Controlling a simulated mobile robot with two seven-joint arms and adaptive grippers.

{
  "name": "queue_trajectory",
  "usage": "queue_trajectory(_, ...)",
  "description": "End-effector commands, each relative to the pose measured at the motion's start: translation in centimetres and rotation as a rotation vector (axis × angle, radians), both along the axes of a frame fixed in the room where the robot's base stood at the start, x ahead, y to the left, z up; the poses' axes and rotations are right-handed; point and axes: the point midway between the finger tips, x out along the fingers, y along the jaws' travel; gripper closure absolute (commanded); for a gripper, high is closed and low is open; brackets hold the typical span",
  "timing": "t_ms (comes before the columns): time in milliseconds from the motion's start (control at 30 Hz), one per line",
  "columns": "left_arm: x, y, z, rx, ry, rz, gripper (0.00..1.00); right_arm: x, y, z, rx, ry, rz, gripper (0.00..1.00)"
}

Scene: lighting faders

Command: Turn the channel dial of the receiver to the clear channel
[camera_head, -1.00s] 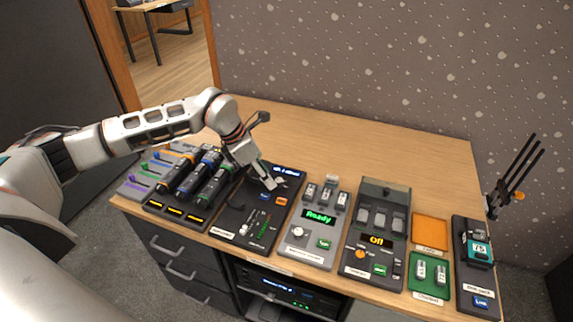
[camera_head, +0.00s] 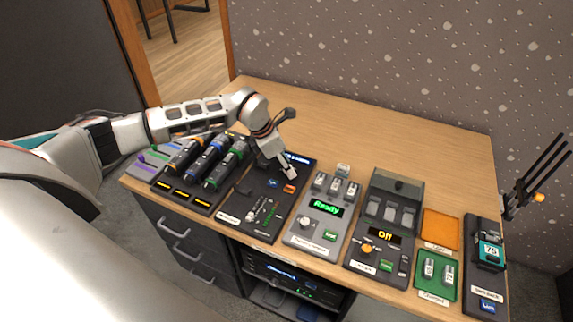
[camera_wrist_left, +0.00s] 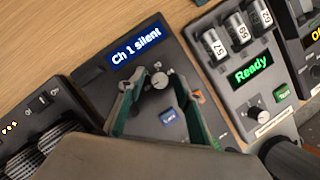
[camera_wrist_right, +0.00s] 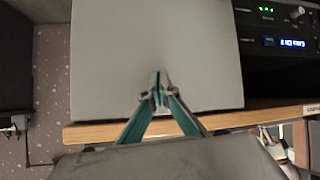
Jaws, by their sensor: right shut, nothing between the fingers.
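The receiver is a dark panel (camera_head: 234,212) in the head view. Its blue display (camera_wrist_left: 135,54) reads "Ch 1 silent" in the left wrist view. The channel dial (camera_wrist_left: 160,80), a pale round knob, sits below the display. My left gripper (camera_head: 289,173) is over the receiver's upper part and hides the dial in the head view. In the left wrist view my left gripper (camera_wrist_left: 163,88) is open, its fingers on either side of the dial; I cannot tell whether they touch it. My right gripper (camera_wrist_right: 159,92) is shut and empty, away from the panel.
A blue button (camera_wrist_left: 167,116) and an orange button (camera_head: 290,188) lie below the dial. A grey unit reading "Ready" (camera_head: 316,226) stands to the right. The back of the table (camera_head: 370,137) is clear.

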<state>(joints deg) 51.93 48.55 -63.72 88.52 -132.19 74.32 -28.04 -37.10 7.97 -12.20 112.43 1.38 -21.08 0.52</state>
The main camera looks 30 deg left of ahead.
Motion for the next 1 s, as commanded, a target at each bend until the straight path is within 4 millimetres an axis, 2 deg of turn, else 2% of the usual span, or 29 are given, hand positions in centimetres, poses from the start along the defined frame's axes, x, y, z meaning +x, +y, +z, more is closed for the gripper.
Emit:
queue_trajectory(200,0.0,0.0,0.0,0.0,-0.001,-0.001,0.65,0.2,0.0,0.3,0.001,-0.006,0.0,1.0)
queue_trajectory(233,0.0,0.0,0.0,0.0,-0.001,-0.001,0.71,0.2,0.0,0.3,0.001,-0.006,0.0,1.0)
queue_trajectory(333,0.0,0.0,0.0,0.0,-0.001,-0.001,0.97,0.1,0.0,0.3,0.001,-0.005,0.0,1.0)
queue_trajectory(367,0.0,0.0,0.0,0.0,-0.001,-0.001,1.0,0.1,0.0,0.3,0.001,-0.005,0.0,1.0)
queue_trajectory(733,0.1,0.0,0.0,0.001,-0.002,-0.033,1.0,-0.1,-0.1,-0.3,-0.001,0.004,0.0,1.0)
queue_trajectory(1000,0.2,0.1,0.0,0.0,-0.003,-0.183,1.0,-0.2,-0.1,-0.9,-0.001,0.007,-0.001,1.0)
